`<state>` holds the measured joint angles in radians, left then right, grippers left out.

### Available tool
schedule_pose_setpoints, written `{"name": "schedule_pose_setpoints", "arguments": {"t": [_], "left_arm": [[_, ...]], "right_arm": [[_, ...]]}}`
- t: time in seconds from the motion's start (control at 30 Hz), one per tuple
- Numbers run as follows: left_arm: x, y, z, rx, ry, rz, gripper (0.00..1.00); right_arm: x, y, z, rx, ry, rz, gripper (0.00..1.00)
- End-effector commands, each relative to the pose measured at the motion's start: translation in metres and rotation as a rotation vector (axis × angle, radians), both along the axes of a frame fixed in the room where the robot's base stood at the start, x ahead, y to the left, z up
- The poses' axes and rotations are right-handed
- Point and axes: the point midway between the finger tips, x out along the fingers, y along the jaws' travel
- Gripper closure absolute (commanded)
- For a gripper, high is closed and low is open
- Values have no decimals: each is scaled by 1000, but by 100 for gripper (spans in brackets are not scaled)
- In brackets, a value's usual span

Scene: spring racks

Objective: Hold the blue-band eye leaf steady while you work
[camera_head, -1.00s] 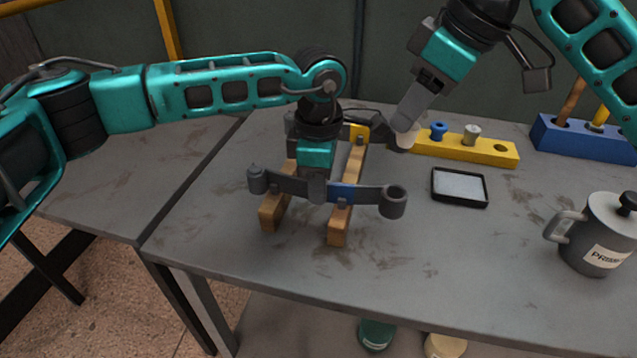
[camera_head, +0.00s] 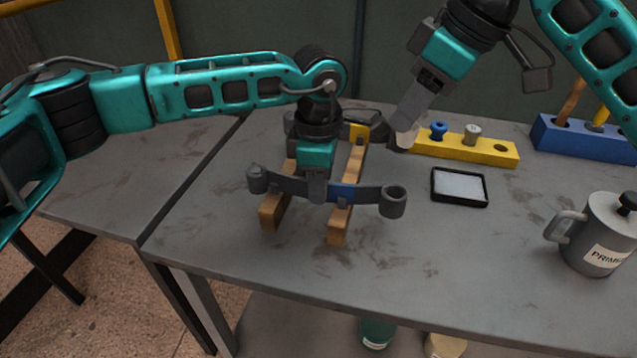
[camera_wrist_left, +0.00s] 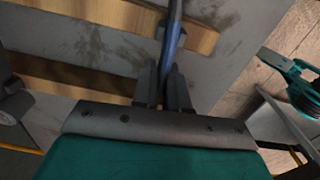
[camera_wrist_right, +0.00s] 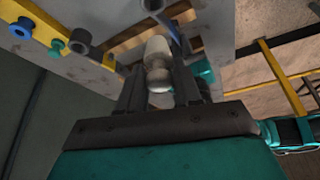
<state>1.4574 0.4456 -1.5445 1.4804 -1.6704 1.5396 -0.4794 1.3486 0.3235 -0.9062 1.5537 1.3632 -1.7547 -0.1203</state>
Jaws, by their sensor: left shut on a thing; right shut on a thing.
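The blue-band eye leaf (camera_head: 343,192) is a dark grey bar with a blue band and a round eye at its right end. It lies across two wooden rails (camera_head: 340,222). My left gripper (camera_head: 318,190) is shut on it just left of the blue band; in the left wrist view the leaf (camera_wrist_left: 174,40) runs up from between the fingers. My right gripper (camera_head: 408,122) is shut on a pale, rounded piece (camera_wrist_right: 158,66), near the right end of a second leaf with a yellow band (camera_head: 358,132). I cannot tell whether that piece touches the second leaf.
A yellow block (camera_head: 465,148) with a blue and a grey peg stands behind. A black-rimmed tray (camera_head: 460,187) lies in front of it. A grey labelled mug (camera_head: 600,235) stands at right, a blue tool block (camera_head: 585,138) at back right. The table's front middle is clear.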

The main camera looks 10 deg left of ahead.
Motion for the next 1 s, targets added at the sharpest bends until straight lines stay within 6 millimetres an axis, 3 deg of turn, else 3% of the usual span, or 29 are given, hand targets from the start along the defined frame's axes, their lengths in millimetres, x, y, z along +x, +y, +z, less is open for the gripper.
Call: {"name": "schedule_pose_setpoints", "arguments": {"t": [0.2,0.43,0.77,1.0], "left_arm": [[1,0,1,-2,-1,7,100],[1,0,1,-2,-2,7,100],[1,0,1,-2,-2,7,100],[1,0,1,-2,-2,7,100]], "right_arm": [[0,0,-1,0,0,0,88],[-1,-1,-29,-2,-6,0,88],[-1,-1,-30,1,-7,0,88],[0,-1,-48,-2,-6,0,88]]}}
